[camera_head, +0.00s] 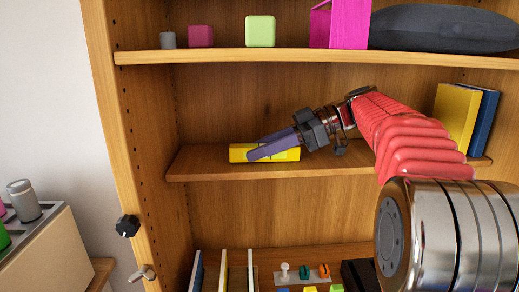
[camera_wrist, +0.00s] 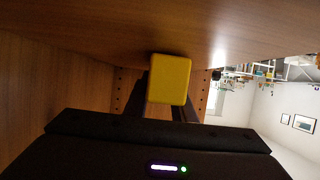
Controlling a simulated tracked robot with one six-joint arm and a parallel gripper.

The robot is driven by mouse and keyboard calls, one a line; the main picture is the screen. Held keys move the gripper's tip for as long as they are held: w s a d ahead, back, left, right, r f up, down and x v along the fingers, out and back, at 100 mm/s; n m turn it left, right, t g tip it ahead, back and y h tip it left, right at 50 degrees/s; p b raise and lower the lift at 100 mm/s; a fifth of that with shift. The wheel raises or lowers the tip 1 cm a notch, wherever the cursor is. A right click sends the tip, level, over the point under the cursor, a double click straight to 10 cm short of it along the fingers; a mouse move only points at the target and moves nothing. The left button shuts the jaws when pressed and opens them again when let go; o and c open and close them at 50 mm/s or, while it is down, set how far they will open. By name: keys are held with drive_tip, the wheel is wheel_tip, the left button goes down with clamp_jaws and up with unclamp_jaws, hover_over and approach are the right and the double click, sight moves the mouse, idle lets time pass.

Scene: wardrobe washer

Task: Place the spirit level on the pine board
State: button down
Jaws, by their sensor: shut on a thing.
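The spirit level (camera_head: 237,153) is a yellow bar lying level across my gripper (camera_head: 256,149) in the head view. My gripper's purple fingers are shut on it and hide part of its middle. In the wrist view the yellow level (camera_wrist: 170,80) shows end-on between the dark fingers. The middle shelf, a wooden board (camera_head: 200,170) that looks like the pine board, is right under and behind the level at its left part. I cannot tell whether the level touches the board.
An upper shelf (camera_head: 250,56) with small blocks (camera_head: 260,31), a magenta box (camera_head: 349,24) and a dark cushion (camera_head: 445,30) is above. A yellow book (camera_head: 456,112) and a blue book (camera_head: 485,120) stand at the board's right. The board's left end is bare.

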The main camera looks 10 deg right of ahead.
drive_tip(key=c, duration=1.5)
unclamp_jaws()
drive_tip(key=shift+d, duration=0.1)
drive_tip(key=v, duration=1.1)
drive_tip(key=shift+d, duration=0.15)
drive_tip(key=shift+s+d+r, duration=0.1)
drive_tip(key=shift+d+r, duration=0.05)
drive_tip(key=shift+d, duration=0.05)
drive_tip(key=shift+s, duration=0.1)
